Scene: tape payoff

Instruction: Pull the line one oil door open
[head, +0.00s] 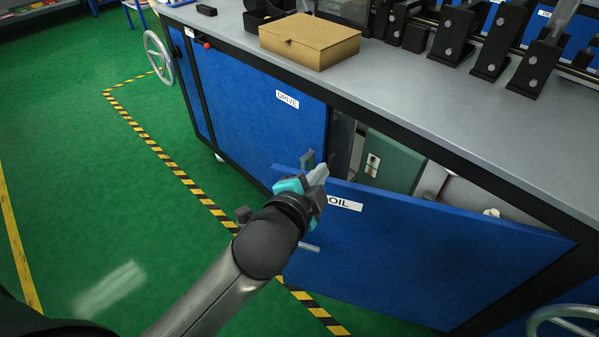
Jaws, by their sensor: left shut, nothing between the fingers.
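The blue oil door (420,245), with its white OIL label (345,203), stands partly open. Its left edge is swung out from the cabinet, and its right edge meets the frame. My left gripper (318,174) is shut and empty at the upper left corner of the door, by its free edge. I cannot tell whether the fingers touch the door. A light metal handle (309,247) shows low on the door, partly hidden behind my left arm. Behind the door, a green box (388,163) shows inside the cabinet. My right gripper is not in view.
The closed blue drive door (255,115), with a grey handle (307,160), is left of the opening. A cardboard box (309,40) and black machine parts stand on the grey worktop (420,85). Handwheels show at left (158,57) and lower right (563,318). Green floor at left is clear.

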